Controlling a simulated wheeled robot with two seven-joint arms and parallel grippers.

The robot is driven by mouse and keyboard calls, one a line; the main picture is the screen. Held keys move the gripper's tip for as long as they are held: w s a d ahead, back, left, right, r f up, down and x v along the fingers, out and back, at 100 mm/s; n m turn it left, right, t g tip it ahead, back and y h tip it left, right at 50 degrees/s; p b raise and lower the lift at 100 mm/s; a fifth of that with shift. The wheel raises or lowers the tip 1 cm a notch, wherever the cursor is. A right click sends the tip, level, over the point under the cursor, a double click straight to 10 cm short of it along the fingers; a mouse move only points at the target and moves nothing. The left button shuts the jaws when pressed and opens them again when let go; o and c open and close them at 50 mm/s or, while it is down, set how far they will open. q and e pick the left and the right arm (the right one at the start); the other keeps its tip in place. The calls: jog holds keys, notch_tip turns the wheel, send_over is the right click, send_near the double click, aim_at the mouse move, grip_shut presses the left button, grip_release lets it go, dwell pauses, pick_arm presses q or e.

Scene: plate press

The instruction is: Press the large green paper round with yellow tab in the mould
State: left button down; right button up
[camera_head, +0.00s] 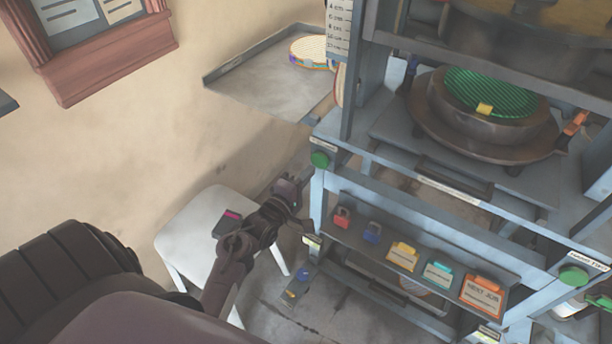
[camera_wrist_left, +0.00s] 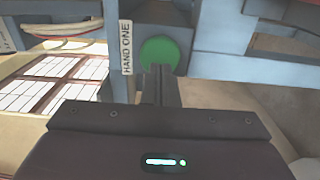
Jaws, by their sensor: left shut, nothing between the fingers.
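The green paper round (camera_head: 490,92) with its yellow tab (camera_head: 484,109) lies in the round mould (camera_head: 480,126) on the press, under the dark upper part. My left gripper (camera_head: 303,182) is shut and empty, beside the press's left front post. A green button (camera_head: 320,159) sits on that post just above the gripper. In the left wrist view the green button (camera_wrist_left: 159,55), labelled HAND ONE, is straight ahead of the shut fingertips (camera_wrist_left: 160,72); I cannot tell whether they touch it. A second green button (camera_head: 573,276) is at the press's right front. My right gripper is not in view.
A shelf (camera_head: 265,85) at the back left holds a round stack (camera_head: 312,51). A white stool (camera_head: 190,235) with a dark item on it stands behind my left arm. Coloured tags, including an orange one (camera_head: 482,292), line the press's lower front rail.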

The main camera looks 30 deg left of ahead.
pick_arm(q)
jog(key=shift+w, duration=1.35)
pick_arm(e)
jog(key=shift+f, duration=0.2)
pick_arm(q)
jog(key=shift+s+p, duration=0.2)
jog(key=shift+p, duration=0.1)
pick_arm(e)
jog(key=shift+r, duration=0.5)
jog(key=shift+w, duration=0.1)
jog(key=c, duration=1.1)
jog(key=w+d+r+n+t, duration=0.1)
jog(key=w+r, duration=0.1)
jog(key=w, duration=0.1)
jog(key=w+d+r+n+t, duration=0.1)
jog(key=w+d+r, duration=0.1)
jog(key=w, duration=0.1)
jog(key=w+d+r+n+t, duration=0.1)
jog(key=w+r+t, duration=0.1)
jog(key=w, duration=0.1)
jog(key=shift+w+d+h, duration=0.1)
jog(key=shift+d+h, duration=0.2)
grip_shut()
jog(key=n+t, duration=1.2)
send_near(573, 280)
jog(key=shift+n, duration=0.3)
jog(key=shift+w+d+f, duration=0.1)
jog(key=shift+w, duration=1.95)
